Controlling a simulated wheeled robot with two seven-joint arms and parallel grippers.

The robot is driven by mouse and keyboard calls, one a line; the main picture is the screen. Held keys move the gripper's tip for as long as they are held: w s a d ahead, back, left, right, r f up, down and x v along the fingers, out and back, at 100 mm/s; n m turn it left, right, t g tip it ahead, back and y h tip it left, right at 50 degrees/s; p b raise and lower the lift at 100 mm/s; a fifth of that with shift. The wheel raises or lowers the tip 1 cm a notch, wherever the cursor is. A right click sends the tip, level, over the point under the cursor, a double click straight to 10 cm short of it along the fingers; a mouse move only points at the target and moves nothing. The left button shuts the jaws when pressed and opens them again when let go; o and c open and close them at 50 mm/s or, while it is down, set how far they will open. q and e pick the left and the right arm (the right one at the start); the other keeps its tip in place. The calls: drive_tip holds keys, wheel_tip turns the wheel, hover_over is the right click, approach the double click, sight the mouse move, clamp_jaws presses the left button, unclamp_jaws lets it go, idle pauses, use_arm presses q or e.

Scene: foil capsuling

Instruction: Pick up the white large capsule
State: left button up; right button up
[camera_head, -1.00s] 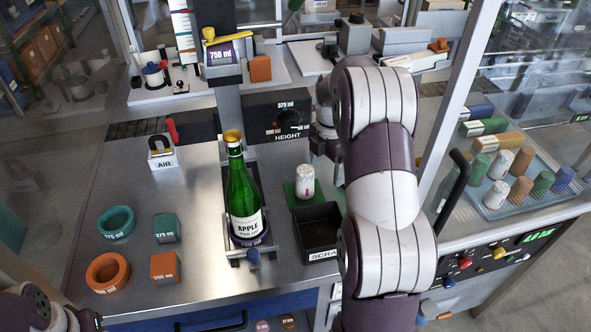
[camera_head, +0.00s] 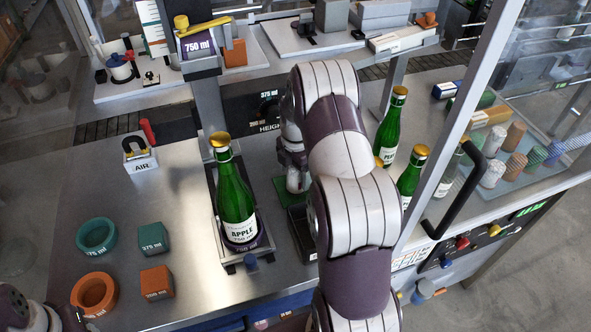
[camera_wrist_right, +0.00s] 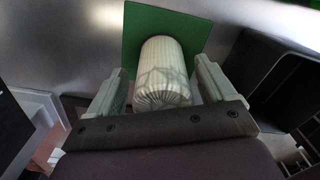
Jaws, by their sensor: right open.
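The white large capsule (camera_wrist_right: 163,72) is a ribbed, pale cylinder on a small green pad (camera_wrist_right: 143,25) in the right wrist view. My right gripper (camera_wrist_right: 164,88) is open, with one finger on each side of the capsule. I cannot tell whether the fingers touch it. In the head view the gripper (camera_head: 296,165) is over the green pad (camera_head: 282,187), and my right arm and gripper mostly hide the capsule. Part of my left arm shows at the lower left corner of the head view; its jaws cannot be made out.
A dark bin (camera_wrist_right: 269,75) is close to the right of the gripper. A green apple bottle (camera_head: 235,205) stands in a holder left of the pad. Several bottles (camera_head: 388,130) stand behind my right arm. Rings (camera_head: 96,236) and blocks (camera_head: 153,238) lie at left.

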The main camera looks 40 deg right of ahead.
drive_tip(key=shift+f, duration=0.4)
drive_tip(key=shift+s, duration=0.15)
drive_tip(key=c, duration=0.8)
drive_tip(key=shift+o, duration=0.2)
drive_tip(key=shift+r+b, duration=0.3)
drive_tip(key=shift+r, duration=0.1)
wheel_tip(320, 180, up, 9)
drive_tip(key=b, duration=0.1)
